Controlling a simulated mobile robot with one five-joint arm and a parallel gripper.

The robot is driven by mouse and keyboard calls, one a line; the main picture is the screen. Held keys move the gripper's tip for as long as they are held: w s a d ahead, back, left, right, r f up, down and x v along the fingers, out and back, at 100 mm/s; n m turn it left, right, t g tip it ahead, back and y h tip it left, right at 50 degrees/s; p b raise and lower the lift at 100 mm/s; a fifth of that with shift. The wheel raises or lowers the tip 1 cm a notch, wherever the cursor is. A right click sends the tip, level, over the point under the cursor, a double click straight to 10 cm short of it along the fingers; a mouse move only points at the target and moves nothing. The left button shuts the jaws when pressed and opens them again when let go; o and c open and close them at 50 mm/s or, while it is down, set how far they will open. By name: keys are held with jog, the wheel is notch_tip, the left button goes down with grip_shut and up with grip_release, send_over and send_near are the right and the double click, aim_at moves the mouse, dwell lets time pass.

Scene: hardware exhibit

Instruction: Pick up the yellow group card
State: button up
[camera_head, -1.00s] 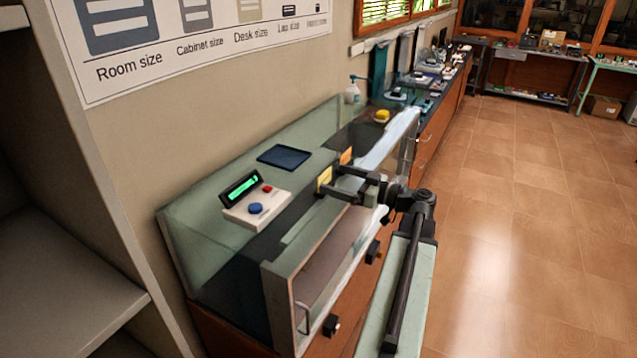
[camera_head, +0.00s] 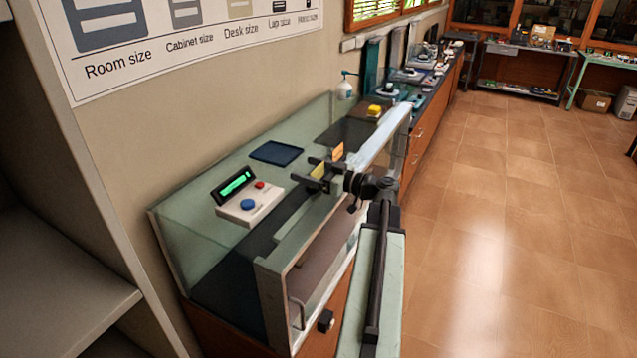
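The yellow group card (camera_head: 318,171) is a small upright card in the glass-walled case, partly hidden by my gripper. My gripper (camera_head: 301,169) reaches over the case from the right with its two dark fingers apart. The yellow card shows in the gap between the fingers; I cannot tell whether either finger touches it. An orange card (camera_head: 337,151) stands just behind, beyond the upper finger.
A white console (camera_head: 249,205) with a green display and blue and red buttons sits left of my gripper. A dark blue tray (camera_head: 276,152) lies behind it. The case's glass front (camera_head: 322,262) rises beside my arm. The tiled floor (camera_head: 500,220) at right is clear.

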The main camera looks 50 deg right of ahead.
jog(key=c, duration=0.8)
jog(key=shift+c, duration=0.2)
jog(key=shift+r, duration=0.1)
jog(key=shift+r+p, duration=0.25)
jog(key=shift+p, duration=0.15)
notch_tip(320, 180, up, 3)
jog(key=p, duration=0.3)
jog(key=shift+r, duration=0.15)
jog(key=r+p+v, duration=0.1)
jog(key=v, duration=1.5)
jog(key=shift+d, duration=0.25)
